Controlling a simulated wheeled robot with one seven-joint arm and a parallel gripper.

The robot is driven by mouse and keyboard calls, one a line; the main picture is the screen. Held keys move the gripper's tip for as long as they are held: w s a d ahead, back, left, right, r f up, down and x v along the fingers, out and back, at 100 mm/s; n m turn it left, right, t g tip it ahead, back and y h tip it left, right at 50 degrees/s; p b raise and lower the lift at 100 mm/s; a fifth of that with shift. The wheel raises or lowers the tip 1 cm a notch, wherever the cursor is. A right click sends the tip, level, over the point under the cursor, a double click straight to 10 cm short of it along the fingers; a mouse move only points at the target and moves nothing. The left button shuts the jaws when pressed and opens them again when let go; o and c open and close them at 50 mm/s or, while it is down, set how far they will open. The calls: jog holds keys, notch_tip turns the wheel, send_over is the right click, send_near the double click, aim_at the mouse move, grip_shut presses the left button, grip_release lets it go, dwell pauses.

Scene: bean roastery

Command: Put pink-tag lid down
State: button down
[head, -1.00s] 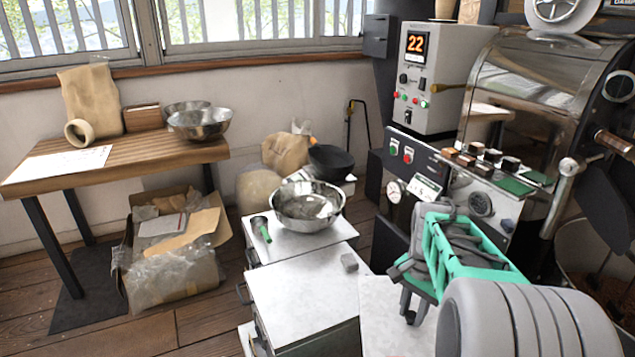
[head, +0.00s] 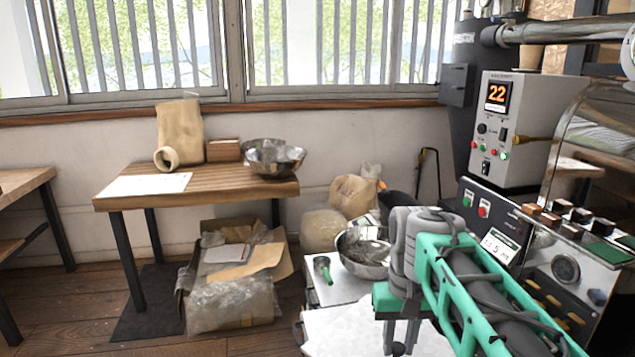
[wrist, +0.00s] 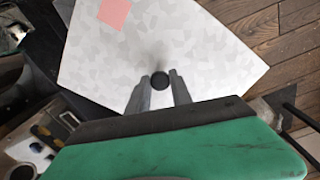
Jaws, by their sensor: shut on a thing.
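In the wrist view, a pale mottled sheet-metal lid (wrist: 215,50) with a pink tag (wrist: 115,12) fills the upper middle. My gripper (wrist: 160,84) is shut on the lid's small dark knob (wrist: 160,80). In the head view, my gripper (head: 401,348) points down at the lower middle. The lid's pale surface (head: 345,333) shows below and beside it, cut off by the bottom edge. The pink tag is not visible in the head view. What lies directly under the lid is hidden.
A metal surface (head: 342,288) behind the lid bears a green-handled tool (head: 323,268) and a steel bowl (head: 362,258). A wooden table (head: 215,190) and an open carton (head: 188,290) stand left. The roaster (head: 600,230) is close on the right. Plank floor (head: 85,290) shows at left.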

notch_tip(320, 180, up, 16)
jog(key=s+p, duration=0.2)
jog(key=p, duration=2)
jog(key=shift+f, duration=0.25)
